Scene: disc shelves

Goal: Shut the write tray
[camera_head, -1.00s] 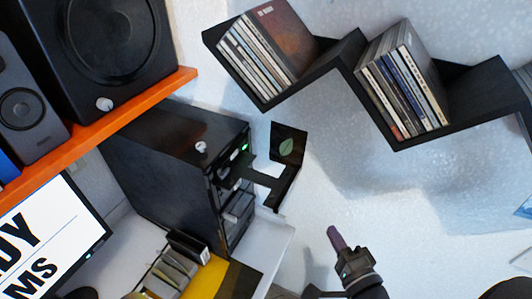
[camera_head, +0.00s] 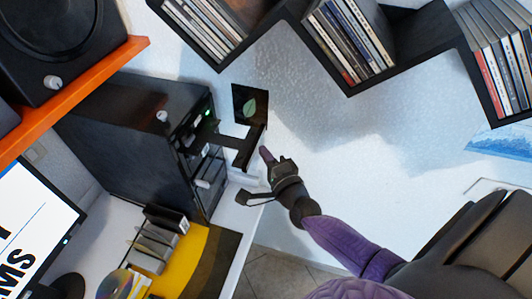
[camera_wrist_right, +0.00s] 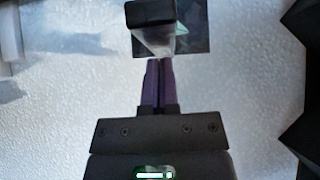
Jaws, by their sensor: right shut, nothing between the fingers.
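The black disc tower (camera_head: 140,140) stands on the white desk at the left. Its write tray (camera_head: 232,141) is out, sticking from the tower's front to the right, with a dark front plate (camera_head: 254,150) at its end. My right gripper (camera_head: 264,152) is shut and empty, its purple fingertips just right of the tray's front plate. In the wrist view the shut fingers (camera_wrist_right: 158,63) point at a dark block (camera_wrist_right: 150,13), likely the tray's end. I cannot tell whether they touch. My left gripper is not in view.
A black square with a green leaf (camera_head: 250,104) is just above the tray. Zigzag black shelves (camera_head: 270,30) with disc cases run along the wall. An orange shelf (camera_head: 75,95) with speakers and a monitor (camera_head: 35,225) are left. Disc cases (camera_head: 160,240) stand below the tower.

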